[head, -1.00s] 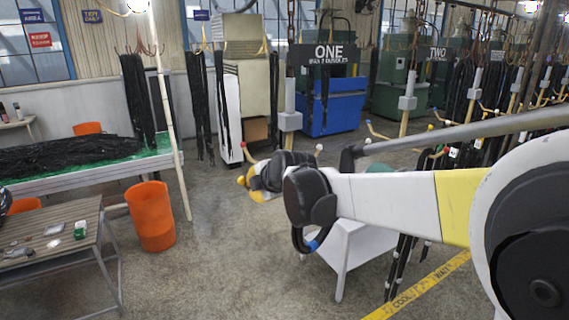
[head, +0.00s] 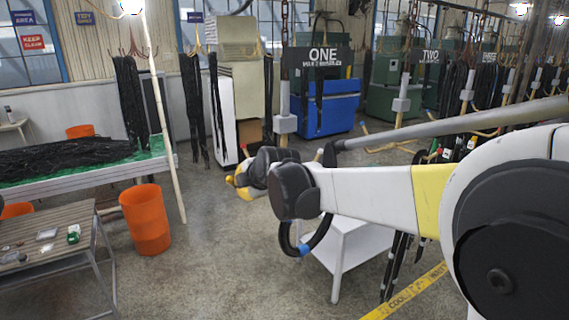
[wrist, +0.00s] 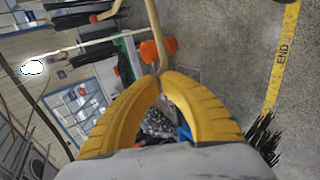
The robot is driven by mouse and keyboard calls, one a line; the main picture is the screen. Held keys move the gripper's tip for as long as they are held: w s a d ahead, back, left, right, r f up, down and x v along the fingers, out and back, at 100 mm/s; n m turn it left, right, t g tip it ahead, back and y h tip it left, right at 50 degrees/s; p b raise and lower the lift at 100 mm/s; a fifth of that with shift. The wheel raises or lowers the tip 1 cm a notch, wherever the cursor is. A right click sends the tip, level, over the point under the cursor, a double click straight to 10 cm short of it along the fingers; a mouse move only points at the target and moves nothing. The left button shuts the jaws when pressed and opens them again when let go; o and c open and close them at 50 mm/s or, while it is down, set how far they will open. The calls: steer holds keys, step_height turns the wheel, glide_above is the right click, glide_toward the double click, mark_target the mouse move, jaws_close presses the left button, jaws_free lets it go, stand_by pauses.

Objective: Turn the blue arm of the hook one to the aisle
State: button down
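The ONE sign (head: 325,56) marks hook one, whose pale post (head: 285,100) with a grey box hangs left of centre in the head view. Small coloured tips show low on it near my wrist, but my arm covers most of its lower part. I cannot make out the blue arm there. My gripper (head: 240,183) has yellow fingers and is low beside this post. In the wrist view the fingertips (wrist: 161,76) meet or nearly meet. A tan bar (wrist: 154,30) runs up to the tips; I cannot tell whether it is between them. A blue patch (wrist: 184,133) shows by the right finger, unidentified.
An orange bin (head: 145,219), a green-topped table (head: 160,160) with black hoses and a slatted bench (head: 85,215) stand left. A white stand (head: 352,240) is below my arm. The yellow floor line (head: 408,292) is at front right. Floor between bin and stand is clear.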

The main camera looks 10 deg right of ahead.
steer(key=shift+s+d+r+p, duration=0.9)
steer(key=shift+d+r+p, duration=1.25)
steer(key=shift+r, duration=1.95)
steer(key=s+d+p, duration=0.2)
steer(key=s+d, duration=0.1)
steer(key=s, duration=0.8)
steer(key=shift+s, duration=0.2)
steer(key=s+d+f+m+g+h+b, duration=0.1)
steer(key=s+f+m+b, duration=0.6)
steer(key=f+b, duration=0.7)
steer(key=s+d+f+m+g+h+b, duration=0.1)
steer(key=s+d+f+m+b, duration=0.3)
steer(key=f+b, duration=1)
steer(key=s+d+f+m+g+h+b, duration=0.1)
steer(key=s+f+m+b, duration=0.9)
steer(key=f, duration=1.5)
steer(key=s+d+b, duration=0.1)
steer(key=s+b, duration=0.1)
steer(key=b, duration=0.3)
steer(key=shift+s+d+m, duration=0.2)
steer(key=shift+m, duration=0.1)
